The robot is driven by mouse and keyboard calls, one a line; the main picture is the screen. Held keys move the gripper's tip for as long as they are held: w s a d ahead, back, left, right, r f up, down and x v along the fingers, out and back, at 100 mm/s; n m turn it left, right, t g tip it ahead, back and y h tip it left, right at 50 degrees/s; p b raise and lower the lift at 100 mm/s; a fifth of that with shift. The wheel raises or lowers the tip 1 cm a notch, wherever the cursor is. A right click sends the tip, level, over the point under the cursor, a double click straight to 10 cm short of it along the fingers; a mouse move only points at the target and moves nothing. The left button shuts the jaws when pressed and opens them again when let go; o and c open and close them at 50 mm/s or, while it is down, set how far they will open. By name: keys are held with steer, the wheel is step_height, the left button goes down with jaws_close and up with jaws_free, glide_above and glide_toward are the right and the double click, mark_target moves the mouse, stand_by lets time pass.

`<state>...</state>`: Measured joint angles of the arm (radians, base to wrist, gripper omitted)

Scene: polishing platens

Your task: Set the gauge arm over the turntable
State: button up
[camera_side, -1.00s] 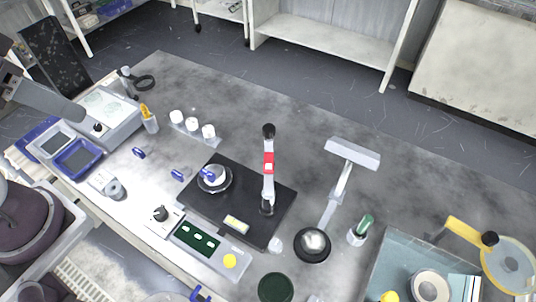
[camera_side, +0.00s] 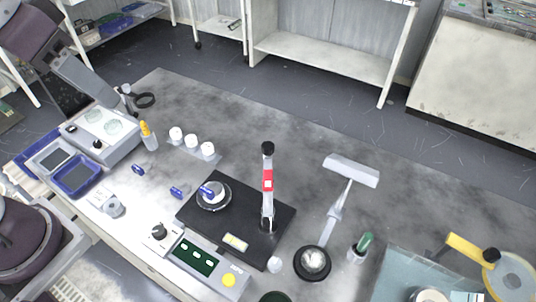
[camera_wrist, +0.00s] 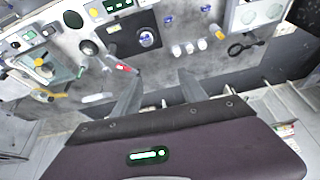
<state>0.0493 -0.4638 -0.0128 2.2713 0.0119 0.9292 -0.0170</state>
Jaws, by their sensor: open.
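The gauge arm (camera_side: 268,200) is a pale bar with a red band and a black knob. It stands on a black base plate (camera_side: 236,218), to the right of the turntable (camera_side: 222,204), with its knob end pointing to the back. The turntable is a small round disc with a blue-and-white piece on it. In the wrist view, the gauge arm (camera_wrist: 124,68) lies ahead and left of my gripper (camera_wrist: 160,77), and the turntable (camera_wrist: 147,40) is farther off. My gripper is open and empty, well apart from both.
A lamp-like stand (camera_side: 335,222) with a pale crossbar is right of the plate. White cups (camera_side: 191,140) stand behind it. A control panel (camera_side: 205,265) adjoins the plate's front. A tray (camera_side: 400,272) is at front right. The bench's back middle is clear.

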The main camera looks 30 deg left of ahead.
steer(key=w+d+f+m+g, duration=0.15)
steer(key=w+d, duration=0.25)
steer(key=w, duration=0.7)
steer(key=g, duration=0.3)
glide_above(269, 144)
steer(key=shift+m, duration=0.45)
steer(key=f, duration=1.7)
steer(key=shift+s+a+f, duration=0.15)
steer(key=shift+s+f, duration=0.05)
steer(key=shift+f, duration=0.05)
step_height(269, 144, down, 8)
steer(key=shift+w+r, duration=0.1)
jaws_close()
